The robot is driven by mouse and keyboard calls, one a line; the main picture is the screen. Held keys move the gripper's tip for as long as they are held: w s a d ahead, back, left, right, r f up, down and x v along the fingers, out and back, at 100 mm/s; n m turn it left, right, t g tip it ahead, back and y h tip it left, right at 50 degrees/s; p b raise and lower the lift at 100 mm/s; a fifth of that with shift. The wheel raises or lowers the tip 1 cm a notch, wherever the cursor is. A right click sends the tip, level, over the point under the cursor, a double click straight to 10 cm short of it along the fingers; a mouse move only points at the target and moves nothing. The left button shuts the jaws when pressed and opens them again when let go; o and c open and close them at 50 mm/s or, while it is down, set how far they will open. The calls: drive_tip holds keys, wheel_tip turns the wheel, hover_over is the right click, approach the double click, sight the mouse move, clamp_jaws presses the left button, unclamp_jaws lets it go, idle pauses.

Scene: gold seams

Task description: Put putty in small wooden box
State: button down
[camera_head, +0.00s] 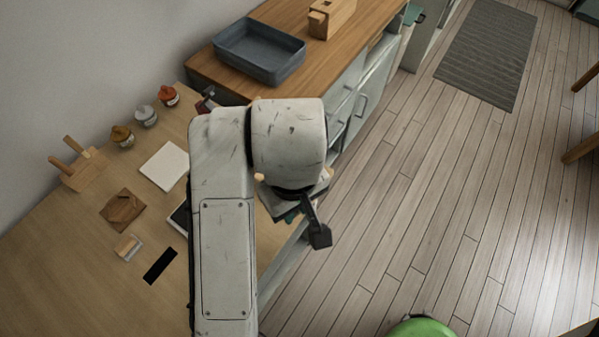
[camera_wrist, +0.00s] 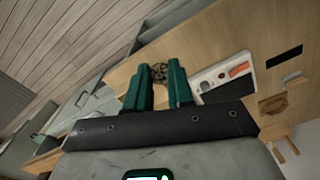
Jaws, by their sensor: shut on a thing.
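My gripper (camera_wrist: 158,72) has two green fingers, shut on a small round dark brown thing (camera_wrist: 159,71) with a mottled surface. I take it for the putty, but its make is unclear. The held thing is over or near the wooden worktop's edge in the wrist view. In the head view my arm hides most of the gripper and the held thing. A small square brown wooden thing (camera_head: 123,208), which looks like the small wooden box, sits on the worktop left of my arm. It also shows in the wrist view (camera_wrist: 273,104), right of the fingers.
A light tray (camera_wrist: 222,76) with an orange item lies close right of the fingers. A black strip (camera_head: 160,265), a small wooden piece (camera_head: 128,247), a white sheet (camera_head: 165,166), a pegged wooden stand (camera_head: 78,166) and small jars (camera_head: 146,115) share the worktop. A grey basin (camera_head: 260,52) stands behind.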

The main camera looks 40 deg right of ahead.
drive_tip(key=w+d+f, duration=0.1)
drive_tip(key=w+f, duration=0.2)
drive_tip(key=w+d+f, duration=0.2)
drive_tip(key=w+f, duration=0.1)
drive_tip(key=w, duration=0.1)
drive_tip(key=w+d+f+p, duration=0.1)
drive_tip(key=w+d+f, duration=0.1)
drive_tip(key=w+f, duration=0.1)
drive_tip(key=shift+w+d, duration=0.2)
drive_tip(key=shift+w, duration=0.45)
drive_tip(key=shift+w+f, duration=0.1)
drive_tip(key=shift+w, duration=0.05)
drive_tip(key=shift+w+d+f, duration=0.1)
drive_tip(key=shift+w+f, duration=0.1)
drive_tip(key=shift+f, duration=1.6)
drive_tip(key=shift+f, duration=0.1)
drive_tip(key=c, duration=1.3)
unclamp_jaws()
drive_tip(key=shift+o, duration=0.2)
